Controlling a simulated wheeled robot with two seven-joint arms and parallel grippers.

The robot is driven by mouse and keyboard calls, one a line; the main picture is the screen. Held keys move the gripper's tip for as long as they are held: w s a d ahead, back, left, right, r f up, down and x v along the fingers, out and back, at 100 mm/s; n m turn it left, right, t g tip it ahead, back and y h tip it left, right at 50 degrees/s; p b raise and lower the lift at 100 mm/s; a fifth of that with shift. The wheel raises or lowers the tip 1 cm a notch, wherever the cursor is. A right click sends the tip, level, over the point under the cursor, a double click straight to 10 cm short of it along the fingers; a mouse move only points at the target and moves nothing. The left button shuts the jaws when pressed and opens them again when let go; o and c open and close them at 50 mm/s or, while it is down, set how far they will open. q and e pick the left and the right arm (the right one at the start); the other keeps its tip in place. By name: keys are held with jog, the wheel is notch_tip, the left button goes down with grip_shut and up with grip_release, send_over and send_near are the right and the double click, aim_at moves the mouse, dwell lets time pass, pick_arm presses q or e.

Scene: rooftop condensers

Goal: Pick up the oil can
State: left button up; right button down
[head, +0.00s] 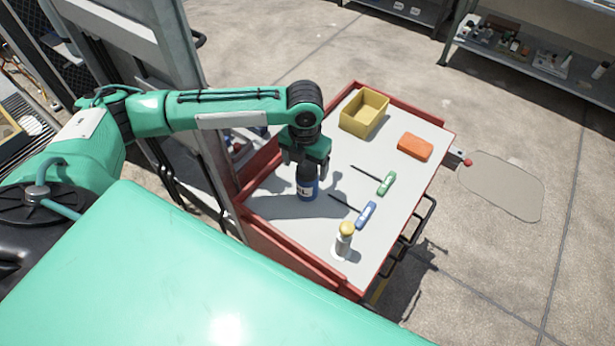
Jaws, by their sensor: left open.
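A dark blue can-like bottle (308,190) with a pale label stands upright on the grey top of a red cart (283,215); it looks like the oil can. My left gripper (306,168) points down over it, open, with its fingers at the bottle's dark upper part. The gripper hides the bottle's top, and I cannot tell whether the fingers touch it. My right gripper is not in view.
On the cart are a yellow bin (360,123), an orange block (414,147), a green-handled screwdriver (386,183) and a blue-handled screwdriver (366,214). A raised red rim edges the cart. A grey metal frame (165,50) stands left; stocked shelving (540,60) stands upper right.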

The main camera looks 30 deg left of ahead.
pick_arm(q)
jog(key=shift+f, duration=0.4)
jog(key=shift+w+d+f+p, duration=0.1)
jog(key=shift+d+f+p, duration=0.05)
jog(key=shift+f+p, duration=0.45)
notch_tip(320, 180, down, 4)
jog(key=shift+r+p, duration=0.2)
jog(key=shift+p, duration=0.3)
jog(key=shift+f, duration=0.2)
jog(key=shift+w, duration=0.1)
jog(key=c, duration=1.3)
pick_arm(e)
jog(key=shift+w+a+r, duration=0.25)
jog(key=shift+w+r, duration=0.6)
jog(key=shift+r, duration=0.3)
